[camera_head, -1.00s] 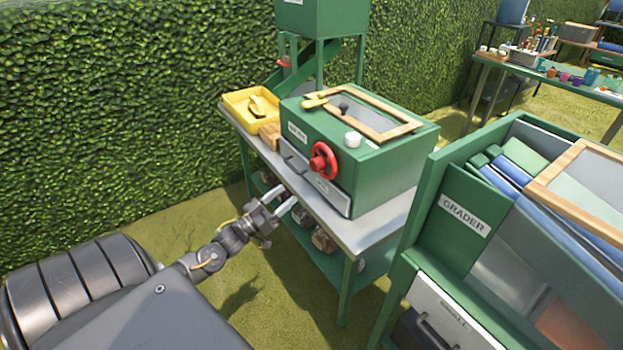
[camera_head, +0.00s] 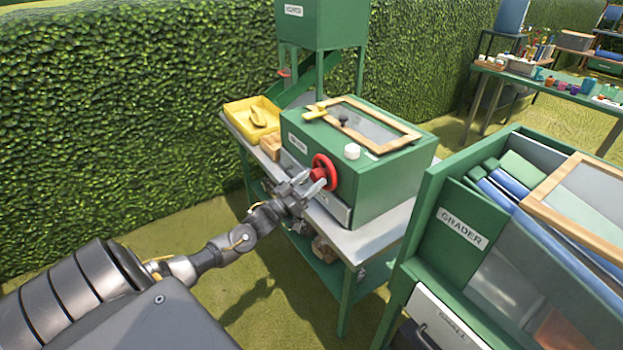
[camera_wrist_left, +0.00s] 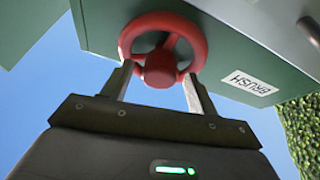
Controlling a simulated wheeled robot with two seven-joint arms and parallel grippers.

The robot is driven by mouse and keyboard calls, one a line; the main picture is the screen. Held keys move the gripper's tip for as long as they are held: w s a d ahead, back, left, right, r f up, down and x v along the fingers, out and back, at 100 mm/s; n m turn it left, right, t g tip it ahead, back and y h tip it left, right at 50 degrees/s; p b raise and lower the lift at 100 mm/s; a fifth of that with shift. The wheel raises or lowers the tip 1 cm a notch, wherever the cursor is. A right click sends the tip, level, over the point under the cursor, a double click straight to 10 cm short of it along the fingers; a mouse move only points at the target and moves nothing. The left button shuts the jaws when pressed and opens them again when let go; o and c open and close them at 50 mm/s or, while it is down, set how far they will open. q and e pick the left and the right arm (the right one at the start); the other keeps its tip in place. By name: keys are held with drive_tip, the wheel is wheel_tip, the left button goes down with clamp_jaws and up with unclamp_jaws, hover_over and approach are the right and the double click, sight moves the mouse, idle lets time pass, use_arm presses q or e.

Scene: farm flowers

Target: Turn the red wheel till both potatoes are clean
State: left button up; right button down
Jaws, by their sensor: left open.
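The red wheel (camera_head: 325,172) is on the front of the green brush box (camera_head: 375,185), which stands on a metal-topped table. My left gripper (camera_head: 312,184) is open right at the wheel. In the left wrist view the red wheel (camera_wrist_left: 163,48) lies just beyond my left gripper's fingertips (camera_wrist_left: 155,75), with the hub between them. One fingertip is near each side of the rim; I cannot tell whether they touch it. No potatoes can be made out; the lid pane (camera_head: 365,122) shows only grey. My right gripper is not in view.
A yellow tray (camera_head: 232,118) stands at the table's left end. The green grader (camera_head: 440,255) stands close on the right, with a narrow gap to the table. A hedge (camera_head: 120,110) runs behind.

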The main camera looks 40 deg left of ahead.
use_arm(q)
drive_tip(key=shift+w+r, duration=0.1)
drive_tip(key=shift+w, duration=0.1)
drive_tip(key=c, duration=1)
